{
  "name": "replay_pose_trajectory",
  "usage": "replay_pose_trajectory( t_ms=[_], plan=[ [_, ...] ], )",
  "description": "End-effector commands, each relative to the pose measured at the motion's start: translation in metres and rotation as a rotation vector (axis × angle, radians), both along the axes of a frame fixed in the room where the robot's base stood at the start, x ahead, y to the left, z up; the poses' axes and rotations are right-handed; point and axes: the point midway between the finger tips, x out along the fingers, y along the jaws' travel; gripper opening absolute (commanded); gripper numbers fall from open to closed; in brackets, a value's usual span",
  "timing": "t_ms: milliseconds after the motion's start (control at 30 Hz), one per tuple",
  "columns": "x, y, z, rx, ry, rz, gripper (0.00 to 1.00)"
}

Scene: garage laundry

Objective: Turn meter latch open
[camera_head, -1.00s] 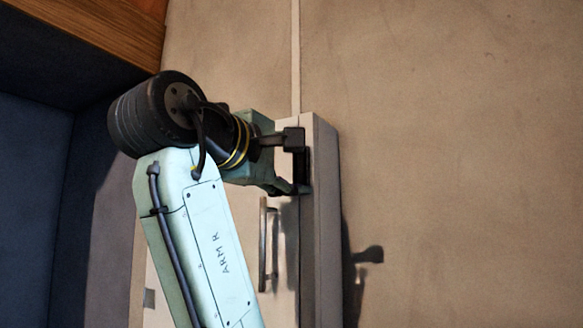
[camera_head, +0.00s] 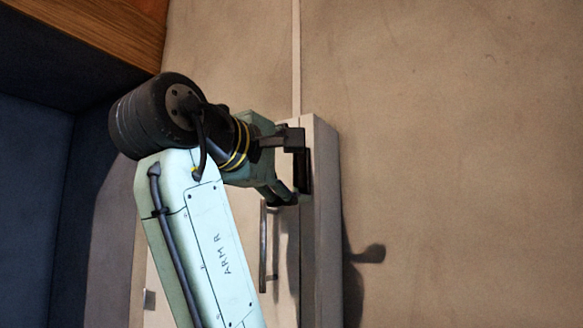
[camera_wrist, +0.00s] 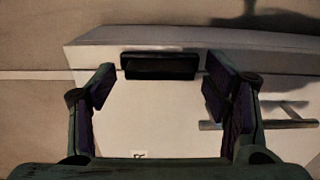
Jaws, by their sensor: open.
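The meter box (camera_head: 325,235) is a pale, upright cabinet on the wall. The latch is a dark bar near one edge of its front; it shows in the wrist view (camera_wrist: 160,66) and is partly seen behind my fingers in the head view. My gripper (camera_head: 296,167) is in front of the upper part of the box. In the wrist view my gripper (camera_wrist: 160,82) is open, with one finger on each side of the latch and visible gaps between. I cannot tell how far the fingertips are from the box front.
A metal bar handle (camera_head: 263,245) stands out from the box front, below my gripper in the head view; it also shows at the right in the wrist view (camera_wrist: 260,124). A thin conduit (camera_head: 296,60) runs up the wall above the box. The wall at right is bare.

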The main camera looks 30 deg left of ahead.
Motion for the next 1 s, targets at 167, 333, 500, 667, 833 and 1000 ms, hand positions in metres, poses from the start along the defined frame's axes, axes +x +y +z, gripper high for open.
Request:
replay_pose_trajectory(
  t_ms=[167, 333, 500, 667, 833, 1000],
  plan=[
    [-0.001, 0.0, 0.0, 0.001, -0.001, 0.0, 0.7],
    [-0.02, -0.002, 0.002, 0.002, -0.004, 0.001, 0.7],
    [-0.051, 0.0, 0.001, 0.004, -0.003, 0.008, 0.7],
    [-0.081, -0.002, 0.0, 0.002, -0.001, 0.008, 0.7],
    [-0.107, -0.005, 0.0, 0.001, -0.001, 0.005, 0.7],
    [-0.118, -0.007, 0.0, 0.0, 0.0, 0.002, 0.7]
  ],
)
